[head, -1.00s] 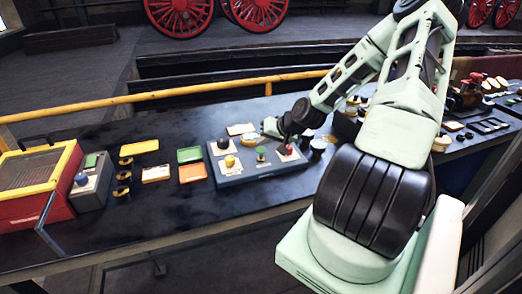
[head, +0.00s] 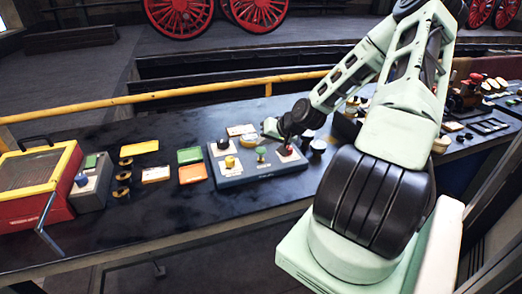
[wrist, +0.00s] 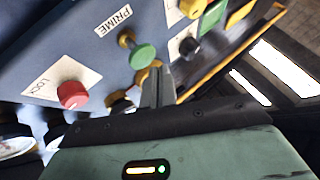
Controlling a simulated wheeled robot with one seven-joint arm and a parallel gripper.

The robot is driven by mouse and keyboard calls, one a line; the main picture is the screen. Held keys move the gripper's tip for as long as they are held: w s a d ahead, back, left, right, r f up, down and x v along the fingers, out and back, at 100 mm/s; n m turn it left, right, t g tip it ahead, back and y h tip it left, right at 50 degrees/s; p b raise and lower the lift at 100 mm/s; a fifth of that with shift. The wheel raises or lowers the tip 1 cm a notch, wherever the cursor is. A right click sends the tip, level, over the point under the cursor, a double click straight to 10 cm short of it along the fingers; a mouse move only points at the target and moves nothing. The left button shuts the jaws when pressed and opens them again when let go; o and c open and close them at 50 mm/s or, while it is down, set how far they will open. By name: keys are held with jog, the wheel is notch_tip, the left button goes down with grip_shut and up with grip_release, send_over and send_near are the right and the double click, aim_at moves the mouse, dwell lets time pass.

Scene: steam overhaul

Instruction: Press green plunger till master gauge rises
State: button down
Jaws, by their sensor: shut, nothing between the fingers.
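The green plunger (head: 261,152) stands on the blue-grey panel box (head: 240,180) on the bench. In the wrist view the green plunger (wrist: 143,57) has a brass collar and a white PRIME label (wrist: 114,20). My gripper (wrist: 158,75) is shut and empty, its fingertips just beside the plunger's head in the picture; I cannot tell if they touch. In the head view my gripper (head: 285,138) is above the panel's right part, near the red knob (head: 285,150). I cannot make out the master gauge or its reading.
The red knob (wrist: 72,95), labelled LOCK, and a black knob (wrist: 188,47) flank the plunger. A yellow knob (head: 229,162) is on the panel's left. A red and yellow case (head: 35,185) stands far left. Clear bench lies in front of the panel.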

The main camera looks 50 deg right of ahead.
aim_at(261, 150)
jog(key=shift+f, duration=0.1)
dwell(0.6)
jog(key=shift+f, duration=0.35)
jog(key=shift+f+b, duration=0.8)
jog(key=shift+f, duration=0.5)
dwell(1.2)
jog(key=shift+r, duration=0.1)
jog(key=shift+r+p, duration=1.6)
jog(key=shift+p, duration=0.2)
jog(key=shift+r, duration=0.1)
notch_tip(261, 150, up, 5)
jog(key=p, duration=0.5)
